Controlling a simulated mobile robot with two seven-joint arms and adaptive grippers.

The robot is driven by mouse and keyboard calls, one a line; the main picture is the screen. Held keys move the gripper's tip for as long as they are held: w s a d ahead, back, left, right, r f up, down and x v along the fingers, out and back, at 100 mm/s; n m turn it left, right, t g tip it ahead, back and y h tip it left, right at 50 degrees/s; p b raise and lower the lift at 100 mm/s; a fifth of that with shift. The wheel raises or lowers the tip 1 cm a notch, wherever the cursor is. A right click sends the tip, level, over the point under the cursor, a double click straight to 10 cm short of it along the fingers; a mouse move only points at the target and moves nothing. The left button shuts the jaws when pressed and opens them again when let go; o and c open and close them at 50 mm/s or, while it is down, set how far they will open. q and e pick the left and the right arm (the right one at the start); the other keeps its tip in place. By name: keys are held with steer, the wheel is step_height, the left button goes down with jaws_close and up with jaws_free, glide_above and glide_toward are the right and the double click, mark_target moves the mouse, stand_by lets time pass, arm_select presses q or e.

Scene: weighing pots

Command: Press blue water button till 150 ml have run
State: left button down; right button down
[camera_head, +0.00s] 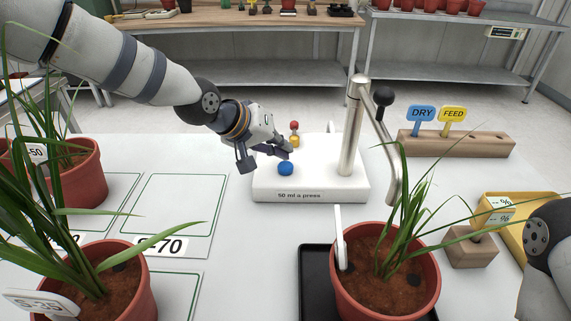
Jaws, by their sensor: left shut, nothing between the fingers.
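The blue water button (286,168) is a round knob on the white dispenser base (262,186), whose front label reads "50 ml a press". A metal column with a bent spout pipe (352,130) rises from the base. My left gripper (264,160) is shut and empty, just above and behind the blue button; I cannot tell if it touches it. A potted plant in a terracotta pot (385,290) stands on a black tray (312,262) near the spout, with a white tag in its soil. My right arm shows at the right edge, its gripper out of view.
Potted plants (82,172) stand at the left beside outlined spaces on the table. A wooden holder (480,147) carries blue DRY and yellow FEED tags. A small wooden block (470,250) and a yellow tray (512,235) are at the right. A red-and-yellow item (294,134) stands behind the blue button.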

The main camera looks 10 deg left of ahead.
mark_target(282, 163)
arm_select(q)
steer(key=shift+f, duration=0.1)
steer(key=shift+f, duration=0.35)
steer(key=shift+f, duration=0.7)
arm_select(e)
steer(key=shift+s+f, duration=0.15)
stand_by(0.5)
arm_select(q)
steer(key=shift+r, duration=0.1)
steer(key=shift+r+p, duration=0.3)
steer(key=shift+r, duration=0.7)
arm_select(e)
steer(key=shift+w+r, duration=0.45)
arm_select(q)
steer(key=shift+r, duration=0.1)
